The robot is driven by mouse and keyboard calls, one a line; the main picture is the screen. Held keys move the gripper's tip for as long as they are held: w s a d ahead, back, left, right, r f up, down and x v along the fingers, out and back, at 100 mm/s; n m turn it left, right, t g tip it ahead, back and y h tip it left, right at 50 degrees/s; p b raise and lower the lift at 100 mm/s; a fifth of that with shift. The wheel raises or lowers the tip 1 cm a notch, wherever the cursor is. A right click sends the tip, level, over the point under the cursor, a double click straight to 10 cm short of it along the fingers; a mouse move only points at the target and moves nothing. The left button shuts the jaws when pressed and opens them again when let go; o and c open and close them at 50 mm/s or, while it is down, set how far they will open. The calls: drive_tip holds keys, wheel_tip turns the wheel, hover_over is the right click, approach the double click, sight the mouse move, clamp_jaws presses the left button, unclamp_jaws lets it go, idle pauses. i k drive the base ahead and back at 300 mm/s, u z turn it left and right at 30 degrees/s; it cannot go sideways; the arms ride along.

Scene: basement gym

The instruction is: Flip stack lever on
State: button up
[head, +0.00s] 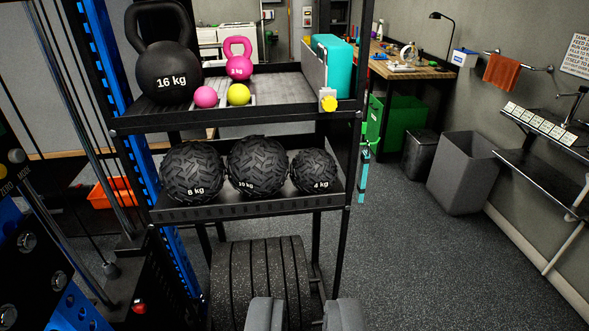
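I cannot make out a clear stack lever. A dark machine panel (22,230) at the left edge carries round knobs and the words ZERO and MODE, and is cut off by the frame. A small red knob (139,308) shows low at the left, beside the blue perforated upright; I cannot tell what it belongs to. My gripper (305,316) shows at the bottom middle as two grey rounded fingers, apart, with nothing visible between them. It appears in front of the dark ribbed plates and right of the panel; its lower part is cut off.
A black rack shelf (250,205) holds textured balls, with kettlebells and small balls above. Dark plates (262,270) stand below. An orange crate (112,192) lies behind the left uprights. A grey bin (462,175) stands by the right wall.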

sight(139, 307)
drive_tip(key=z, duration=0.65)
drive_tip(key=i, duration=1)
drive_tip(key=u, duration=1.1)
